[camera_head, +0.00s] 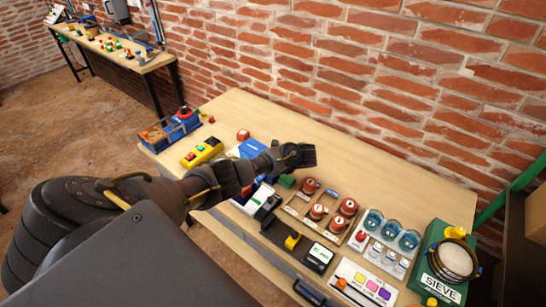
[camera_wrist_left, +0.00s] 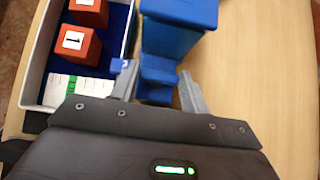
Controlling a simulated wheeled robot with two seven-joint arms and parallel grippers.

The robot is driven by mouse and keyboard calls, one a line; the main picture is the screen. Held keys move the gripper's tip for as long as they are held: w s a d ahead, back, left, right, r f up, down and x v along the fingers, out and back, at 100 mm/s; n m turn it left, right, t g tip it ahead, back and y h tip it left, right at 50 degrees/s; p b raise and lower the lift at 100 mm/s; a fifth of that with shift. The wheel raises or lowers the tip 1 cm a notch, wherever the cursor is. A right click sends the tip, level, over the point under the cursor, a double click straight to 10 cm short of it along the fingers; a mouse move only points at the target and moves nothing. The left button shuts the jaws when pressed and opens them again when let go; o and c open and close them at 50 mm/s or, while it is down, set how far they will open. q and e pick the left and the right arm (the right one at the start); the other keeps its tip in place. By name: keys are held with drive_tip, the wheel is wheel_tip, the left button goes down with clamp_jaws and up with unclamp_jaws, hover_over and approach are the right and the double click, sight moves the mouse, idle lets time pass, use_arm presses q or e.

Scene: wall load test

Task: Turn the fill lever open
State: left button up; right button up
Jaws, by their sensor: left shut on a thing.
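My left gripper (camera_wrist_left: 157,88) is shut on a blue block-like part, which I take to be the fill lever (camera_wrist_left: 158,72). One grey finger is on each side of it. The part sits at the near side of a larger blue body (camera_wrist_left: 180,22). In the head view a blue thing (camera_head: 250,147) shows behind my left arm, mostly covered by it. The fingertips are hidden in the head view. How far the lever is turned cannot be told. My right gripper is not in view.
A white-rimmed tray (camera_wrist_left: 36,62) with red numbered cubes (camera_wrist_left: 78,46) lies close left of the gripper. Red-topped weights (camera_head: 317,211), glass jars (camera_head: 391,230) and a sieve (camera_head: 455,260) crowd the table's right. Bare wood (camera_head: 350,165) lies toward the brick wall.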

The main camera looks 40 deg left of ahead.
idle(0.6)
use_arm(q)
drive_tip(key=o, duration=0.7)
drive_tip(key=b+v, duration=0.1)
drive_tip(key=v, duration=0.9)
drive_tip(key=shift+w+d+r, duration=0.15)
drive_tip(key=shift+d+r, duration=0.1)
drive_tip(key=shift+r, duration=0.05)
